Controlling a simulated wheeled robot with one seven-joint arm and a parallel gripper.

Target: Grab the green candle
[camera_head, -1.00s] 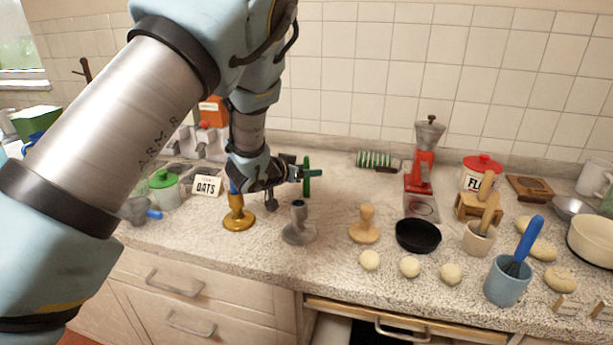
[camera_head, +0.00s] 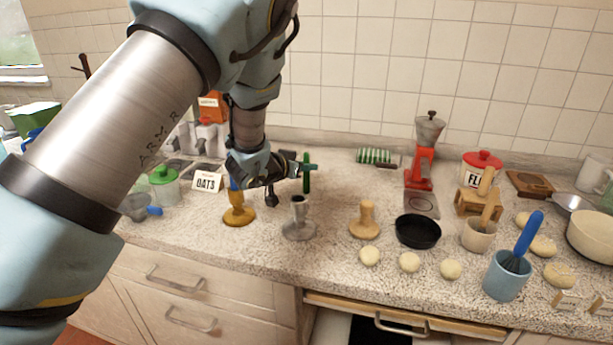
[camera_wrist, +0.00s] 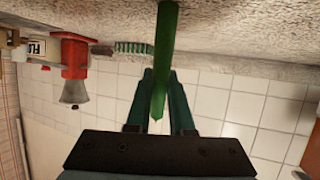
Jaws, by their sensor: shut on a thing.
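The green candle (camera_head: 306,174) is upright in my gripper (camera_head: 304,170), above the grey metal candlestick (camera_head: 299,222) and apart from it. In the wrist view the candle (camera_wrist: 163,60) runs between the two fingers of my gripper (camera_wrist: 160,95), which are shut on it. The candlestick's empty cup faces up. A yellow-brown candlestick (camera_head: 239,212) with a blue candle (camera_head: 233,184) stands just to the left, the candle partly behind my wrist.
A wooden stamp (camera_head: 365,222), a black dish (camera_head: 418,232) and several dough balls (camera_head: 410,262) lie to the right. The counter behind the stamp is clear.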

